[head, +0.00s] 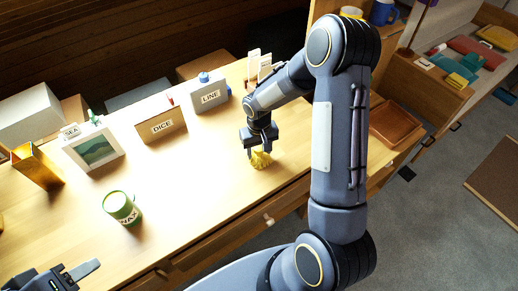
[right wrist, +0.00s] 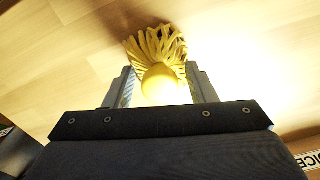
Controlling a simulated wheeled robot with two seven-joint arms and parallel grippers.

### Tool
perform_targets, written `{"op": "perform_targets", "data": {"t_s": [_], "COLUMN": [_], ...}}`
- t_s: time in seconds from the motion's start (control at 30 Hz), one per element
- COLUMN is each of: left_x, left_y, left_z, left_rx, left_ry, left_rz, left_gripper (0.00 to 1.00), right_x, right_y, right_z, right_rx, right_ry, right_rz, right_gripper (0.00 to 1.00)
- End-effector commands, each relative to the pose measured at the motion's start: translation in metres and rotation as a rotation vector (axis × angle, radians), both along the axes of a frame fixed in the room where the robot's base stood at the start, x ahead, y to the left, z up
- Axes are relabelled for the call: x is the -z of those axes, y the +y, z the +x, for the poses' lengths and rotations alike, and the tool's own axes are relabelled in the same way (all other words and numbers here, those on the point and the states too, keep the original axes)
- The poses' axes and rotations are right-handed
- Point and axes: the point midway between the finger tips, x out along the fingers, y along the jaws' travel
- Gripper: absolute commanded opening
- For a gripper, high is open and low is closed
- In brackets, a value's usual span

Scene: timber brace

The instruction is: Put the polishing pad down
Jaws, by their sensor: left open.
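The polishing pad (head: 261,160) is a yellow, fringed piece with a rounded knob. It is at my right gripper (head: 257,148), low over the front part of the wooden worktop. In the right wrist view the pad (right wrist: 158,50) has its knob between the two fingers of my right gripper (right wrist: 163,88), which close on it from both sides. The fringe spreads beyond the fingertips; I cannot tell whether it touches the wood. My left gripper (head: 78,275) is open and empty at the lower left corner, apart from the pad.
A green WAX tin (head: 122,208) stands left on the worktop (head: 190,185). Behind are a SEA picture (head: 93,147), a DICE holder (head: 161,125) and a LINE holder (head: 208,95). A brown tray (head: 395,123) lies right, beyond my arm. Wood around the pad is clear.

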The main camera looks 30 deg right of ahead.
Motion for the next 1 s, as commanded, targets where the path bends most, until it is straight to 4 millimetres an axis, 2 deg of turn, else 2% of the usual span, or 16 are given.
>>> {"op": "perform_targets", "data": {"t_s": [0.27,0.37,0.43,0.8,1.0], "left_x": [-0.001,-0.007,-0.003,0.000,0.001], "left_y": [0.000,0.000,0.000,0.000,0.000], "left_z": [0.000,0.000,0.000,0.000,0.000], "left_rx": [0.000,0.000,0.000,0.000,0.000], "left_ry": [0.000,0.000,-0.001,0.000,0.000], "left_rz": [0.000,0.000,0.000,0.000,0.000], "left_gripper": [0.47,0.47,0.47,0.47,0.47], "right_x": [-0.001,-0.006,-0.012,-0.089,-0.116], "right_y": [0.000,0.000,0.000,0.000,0.000], "right_z": [0.000,0.000,0.001,0.001,0.001], "right_rx": [0.000,0.000,0.000,0.000,0.000], "right_ry": [0.000,0.000,-0.004,-0.006,-0.002], "right_rz": [0.000,0.000,-0.001,0.000,0.000], "right_gripper": [0.53,0.53,0.53,0.53,0.53]}}
